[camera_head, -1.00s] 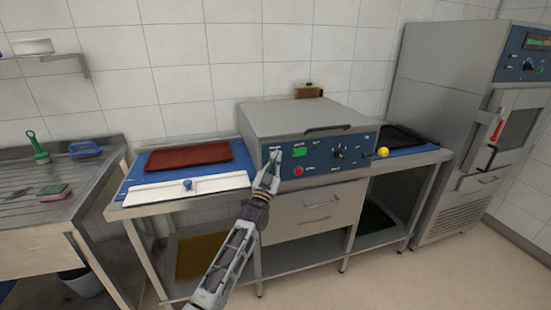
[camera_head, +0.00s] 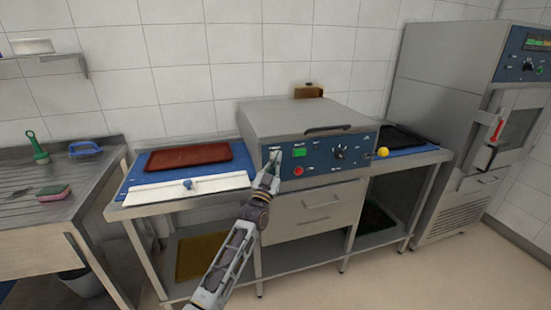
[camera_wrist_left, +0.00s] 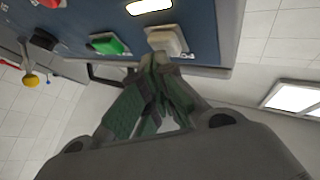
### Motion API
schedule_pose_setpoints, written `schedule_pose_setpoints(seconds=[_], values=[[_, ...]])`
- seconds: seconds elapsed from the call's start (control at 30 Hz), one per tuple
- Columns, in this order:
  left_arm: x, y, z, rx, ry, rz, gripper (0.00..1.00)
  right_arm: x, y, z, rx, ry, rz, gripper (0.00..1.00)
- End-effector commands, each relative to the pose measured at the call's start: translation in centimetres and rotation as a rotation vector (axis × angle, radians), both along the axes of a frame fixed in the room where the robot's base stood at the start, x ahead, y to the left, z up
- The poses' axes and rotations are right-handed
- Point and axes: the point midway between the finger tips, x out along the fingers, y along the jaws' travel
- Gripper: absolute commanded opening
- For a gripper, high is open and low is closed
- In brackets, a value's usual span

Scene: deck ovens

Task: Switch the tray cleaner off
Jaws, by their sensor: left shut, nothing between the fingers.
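The tray cleaner (camera_head: 305,128) is a grey steel machine with a blue control panel (camera_head: 322,160) on its front. The panel has a lit green button (camera_head: 299,152), a red button (camera_head: 298,171) and a black dial (camera_head: 340,152). My left gripper (camera_head: 272,162) is shut and empty at the panel's left end. In the left wrist view its fingertips (camera_wrist_left: 160,62) are at a pale square switch (camera_wrist_left: 167,40); whether they touch it I cannot tell. The green button (camera_wrist_left: 108,44) is beside that switch, and a lit white lamp (camera_wrist_left: 149,6) is beyond it. My right gripper is not in view.
A sink counter (camera_head: 60,205) is at far left, a tall oven cabinet (camera_head: 445,115) at right.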

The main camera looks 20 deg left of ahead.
Motion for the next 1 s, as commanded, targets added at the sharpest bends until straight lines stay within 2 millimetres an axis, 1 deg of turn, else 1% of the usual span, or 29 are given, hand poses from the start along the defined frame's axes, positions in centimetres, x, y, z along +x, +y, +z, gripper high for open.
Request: schedule_pose_setpoints(seconds=[0.43,0.77,1.0], values=[[0.71,0.53,0.09,0.002,-0.001,0.001,0.0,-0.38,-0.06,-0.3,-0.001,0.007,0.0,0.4],[0.7,0.55,0.14,0.0,-0.001,0.001,0.0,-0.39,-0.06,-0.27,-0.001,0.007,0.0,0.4],[0.28,0.26,0.15,0.0,0.0,0.001,0.0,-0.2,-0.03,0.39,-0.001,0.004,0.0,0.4]])
